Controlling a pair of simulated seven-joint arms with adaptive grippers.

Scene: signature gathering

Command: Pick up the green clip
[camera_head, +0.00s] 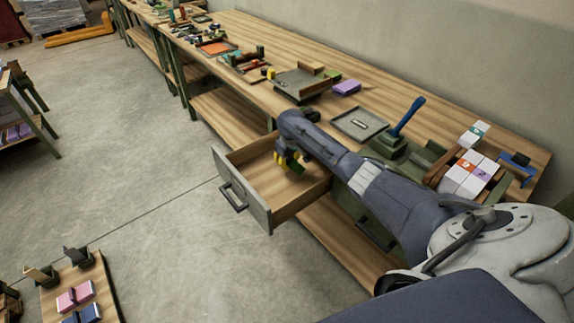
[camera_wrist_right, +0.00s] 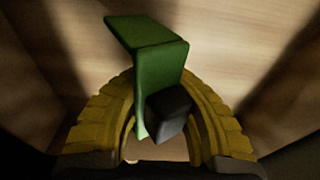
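The green clip (camera_wrist_right: 160,50) is an angular green piece with a black block on its lower side. In the head view it shows as a small green patch (camera_head: 297,168) at my right gripper (camera_head: 287,160), inside the open wooden drawer (camera_head: 245,160). In the right wrist view the yellow fingers of my right gripper (camera_wrist_right: 160,95) close in on both sides of the clip and appear shut on it. The fingertips are partly hidden behind the clip. My left gripper is not in view.
The drawer has a grey front with a handle (camera_head: 233,197). On the bench above are a grey tray (camera_head: 359,123), a blue-handled stamp (camera_head: 407,117), a purple block (camera_head: 347,87) and white boxes (camera_head: 470,173). The floor left of the drawer is clear.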

